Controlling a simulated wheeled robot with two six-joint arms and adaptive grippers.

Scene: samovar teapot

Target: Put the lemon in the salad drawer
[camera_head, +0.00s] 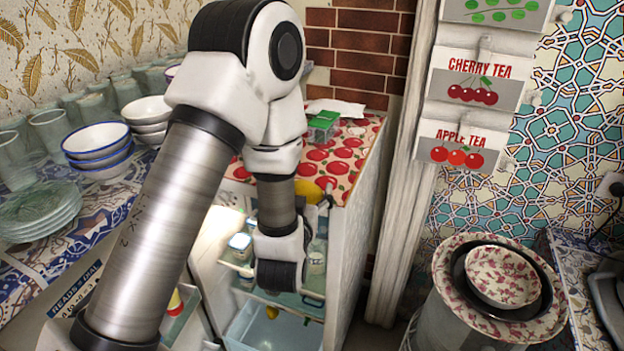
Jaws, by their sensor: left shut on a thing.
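A yellow lemon (309,190) shows just right of my left wrist, in front of the fridge top's front edge. My left arm comes in from the lower left, bends at the top and drops down before the open fridge. My left gripper (325,199) is mostly hidden behind its wrist; only a small dark part shows by the lemon, and it is shut on it. The salad drawer (250,328) is the pale blue bin at the bottom of the fridge, with small yellow items inside. My right gripper is not in view.
The fridge (350,260) has a fruit-patterned top with a green box (323,125). Jars stand on its shelf (240,265). Bowls (97,145) and plates (38,210) sit on the left counter. A white post (405,190) and a patterned bowl (502,277) are on the right.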

